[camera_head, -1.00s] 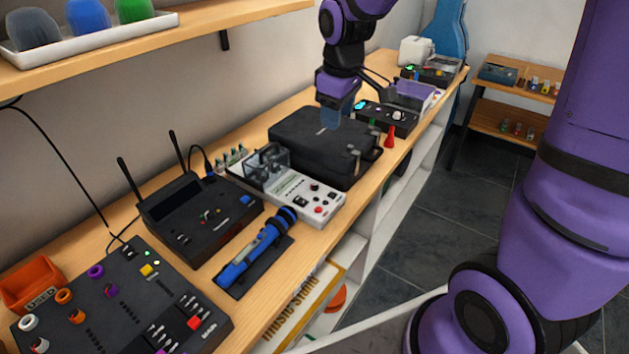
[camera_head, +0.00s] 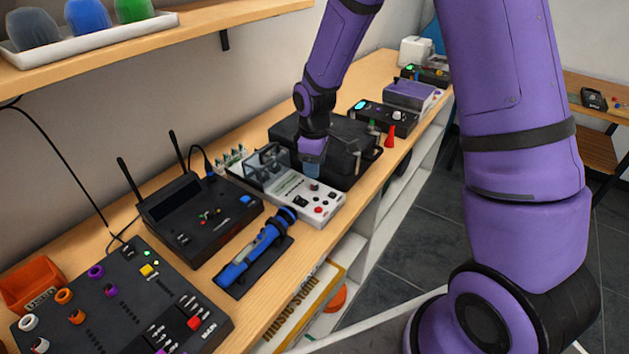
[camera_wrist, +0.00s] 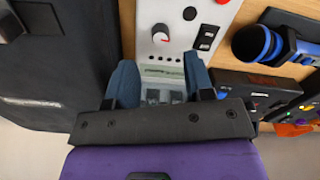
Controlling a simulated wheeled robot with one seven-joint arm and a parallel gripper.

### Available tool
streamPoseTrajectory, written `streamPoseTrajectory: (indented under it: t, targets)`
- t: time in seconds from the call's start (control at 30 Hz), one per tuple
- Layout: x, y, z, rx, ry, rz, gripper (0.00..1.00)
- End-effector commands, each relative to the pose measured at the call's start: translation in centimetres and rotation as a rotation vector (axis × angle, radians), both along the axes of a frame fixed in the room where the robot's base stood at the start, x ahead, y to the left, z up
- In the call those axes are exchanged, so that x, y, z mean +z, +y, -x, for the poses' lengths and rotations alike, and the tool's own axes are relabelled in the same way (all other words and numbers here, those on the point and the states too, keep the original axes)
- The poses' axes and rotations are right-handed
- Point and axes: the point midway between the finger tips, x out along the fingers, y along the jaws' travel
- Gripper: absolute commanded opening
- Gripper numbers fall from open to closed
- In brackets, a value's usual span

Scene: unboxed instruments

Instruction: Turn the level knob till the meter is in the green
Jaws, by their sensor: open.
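A white instrument (camera_head: 324,206) lies on the bench, with a pale display strip and a dark knob (camera_head: 314,187) on its top face. My gripper (camera_head: 312,172) is above this panel, pointing down. In the wrist view its blue fingers (camera_wrist: 160,72) are apart with nothing between them, and the knob lies just beyond the fingertips. A pale printed strip shows between the fingers. I cannot make out a meter reading or green zone, or the knob's label.
A black case (camera_head: 350,140) stands close beside the instrument. A black box with antennas (camera_head: 200,215) and a blue microphone-like tool (camera_head: 255,250) on a dark stand lie on the other side. A dark panel (camera_head: 130,300) is nearest. The bench is crowded, with bare wood along its front edge.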

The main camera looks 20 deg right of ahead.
Motion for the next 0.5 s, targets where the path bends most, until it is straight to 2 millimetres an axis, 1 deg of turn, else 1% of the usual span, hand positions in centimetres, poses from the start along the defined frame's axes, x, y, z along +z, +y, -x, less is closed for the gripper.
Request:
streamPoseTrajectory:
  t: [0.03,0.2,0.33,0.5]
  targets:
    - [-1.0,0.1,0.1,0.001,0.005,0.001,0.48]
    - [-3.6,0.0,0.1,0.000,0.003,0.001,0.48]
    - [-4.9,0.0,0.0,0.000,0.001,0.000,0.48]
    - [-5.7,0.0,0.0,0.000,0.000,0.000,0.48]
